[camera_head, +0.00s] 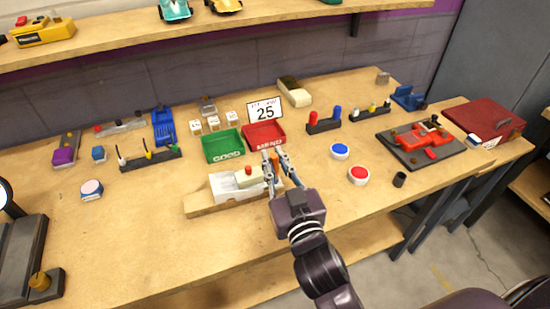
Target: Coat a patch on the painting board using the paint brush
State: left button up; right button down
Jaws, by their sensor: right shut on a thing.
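My right gripper (272,158) reaches in from the bottom right over the middle of the bench. It is shut on a thin thing (274,170) of which only an orange-brown sliver shows between the fingers; I cannot tell for sure that it is the paint brush. Just left of the gripper lies a light wooden board (205,206) with a white block (223,184) and a red knob on it. I cannot tell whether this is the painting board. My left gripper is not in view.
A green tray (222,146) stands beside the red one, with a "25" card (265,110) behind. Blue (340,151) and red (359,175) buttons and a black cup (399,179) stand at right. A red box (485,122) sits far right.

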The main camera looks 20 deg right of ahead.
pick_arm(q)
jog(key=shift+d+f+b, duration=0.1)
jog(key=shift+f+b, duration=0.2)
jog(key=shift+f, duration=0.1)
pick_arm(e)
jog(key=shift+a+f, duration=0.15)
jog(key=shift+f, duration=0.3)
jog(key=shift+w, duration=0.1)
jog(key=shift+w+r+p, duration=0.1)
jog(key=shift+w+p, duration=0.2)
jog(key=shift+w, duration=0.3)
jog(key=shift+w+a, duration=0.1)
jog(key=shift+w, duration=0.7)
jog(key=shift+w+p, duration=0.35)
jog(key=shift+w, duration=0.75)
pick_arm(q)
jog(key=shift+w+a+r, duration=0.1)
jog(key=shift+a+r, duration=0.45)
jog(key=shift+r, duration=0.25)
pick_arm(e)
jog(key=shift+s+p, duration=0.35)
jog(key=shift+s, duration=2.25)
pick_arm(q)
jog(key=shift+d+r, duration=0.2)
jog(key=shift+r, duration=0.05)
pick_arm(e)
jog(key=shift+a, duration=0.15)
